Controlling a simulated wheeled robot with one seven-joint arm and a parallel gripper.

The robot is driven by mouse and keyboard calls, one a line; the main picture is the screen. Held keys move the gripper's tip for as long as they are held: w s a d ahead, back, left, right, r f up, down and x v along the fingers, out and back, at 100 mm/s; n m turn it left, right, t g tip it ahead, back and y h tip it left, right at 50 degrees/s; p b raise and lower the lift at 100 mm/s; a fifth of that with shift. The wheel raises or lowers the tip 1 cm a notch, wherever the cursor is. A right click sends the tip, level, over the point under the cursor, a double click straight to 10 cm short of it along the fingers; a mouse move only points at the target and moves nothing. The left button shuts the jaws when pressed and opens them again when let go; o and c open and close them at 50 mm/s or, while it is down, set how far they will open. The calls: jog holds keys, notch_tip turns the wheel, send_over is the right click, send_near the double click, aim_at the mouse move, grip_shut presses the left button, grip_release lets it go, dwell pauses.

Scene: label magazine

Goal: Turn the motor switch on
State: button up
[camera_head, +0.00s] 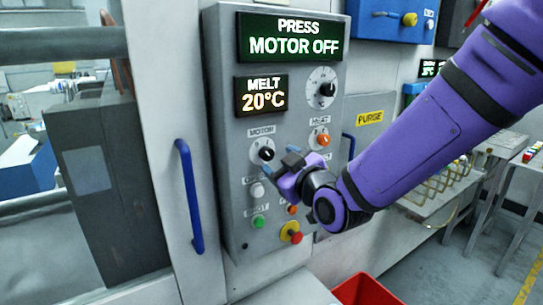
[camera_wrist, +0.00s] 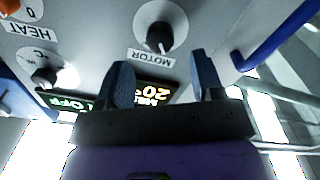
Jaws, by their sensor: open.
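The motor switch (camera_head: 263,152) is a black rotary knob on a white dial, under the label MOTOR on the grey control panel (camera_head: 222,120). The panel's display (camera_head: 290,38) reads PRESS MOTOR OFF. My gripper (camera_head: 280,168) is open and empty, just to the lower right of the switch in the head view. In the wrist view the switch (camera_wrist: 160,38) appears upside down, above the gap between the two blue fingers (camera_wrist: 162,72). The fingers look apart from the knob; the exact distance is hard to tell.
An orange heat knob (camera_head: 323,140) sits right of the motor switch. A white button (camera_head: 257,190), a green button (camera_head: 258,222) and a red emergency stop (camera_head: 296,238) lie below. A blue door handle (camera_head: 190,196) stands out left of the panel. A red bin (camera_head: 366,290) is below.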

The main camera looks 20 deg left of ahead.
aim_at(270, 155)
jog(key=shift+x, duration=2.6)
jog(key=shift+c, duration=0.3)
jog(key=c, duration=0.9)
jog(key=shift+o, duration=0.2)
jog(key=shift+m, duration=0.3)
jog(key=m, duration=0.9)
jog(key=shift+d+m, duration=0.1)
jog(key=shift+m, duration=2)
